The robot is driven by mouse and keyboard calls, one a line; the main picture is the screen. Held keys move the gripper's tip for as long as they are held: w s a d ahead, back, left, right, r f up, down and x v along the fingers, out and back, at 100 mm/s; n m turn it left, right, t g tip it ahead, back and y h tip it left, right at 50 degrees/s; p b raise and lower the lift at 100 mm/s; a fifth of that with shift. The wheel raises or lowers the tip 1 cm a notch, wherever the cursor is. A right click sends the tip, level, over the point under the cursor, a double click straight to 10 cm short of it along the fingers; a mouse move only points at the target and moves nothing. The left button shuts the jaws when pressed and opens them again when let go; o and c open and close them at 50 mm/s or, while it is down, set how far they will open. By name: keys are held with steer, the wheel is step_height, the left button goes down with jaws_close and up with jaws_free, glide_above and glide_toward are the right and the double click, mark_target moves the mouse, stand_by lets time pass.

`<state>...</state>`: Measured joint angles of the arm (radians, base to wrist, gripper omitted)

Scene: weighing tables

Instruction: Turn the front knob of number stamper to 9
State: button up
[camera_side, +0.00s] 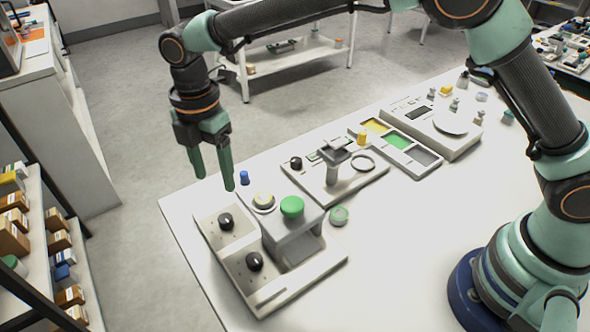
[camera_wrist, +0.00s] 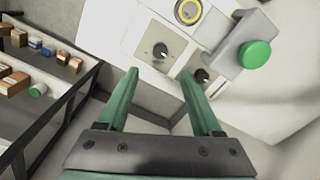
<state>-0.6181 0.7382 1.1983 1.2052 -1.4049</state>
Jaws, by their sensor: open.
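The number stamper (camera_side: 305,270) is a pale machine at the table's near left corner, with a green push button (camera_side: 291,206) on a raised grey arm. Two black knobs sit on its panels: one farther from the side camera (camera_side: 226,221), one nearer to it (camera_side: 254,261). In the wrist view, one knob (camera_wrist: 160,51) shows just beyond the gap between my fingertips and the other (camera_wrist: 201,75) beside the right finger. Number marks around the knobs are too small to read. My gripper (camera_side: 214,183) is open and empty, pointing down above the stamper's left end, apart from it.
A yellow-ringed round part (camera_side: 263,201) and a blue peg (camera_side: 244,177) stand close to the stamper. A small green-topped disc (camera_side: 339,215) lies to its right. Other devices line the table behind. A shelf with boxes (camera_side: 15,237) stands at left across a floor gap.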

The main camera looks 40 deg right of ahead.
mark_target(225, 217)
step_height(225, 217, down, 12)
steer(key=shift+r, duration=0.2)
stand_by(0.4)
jaws_close()
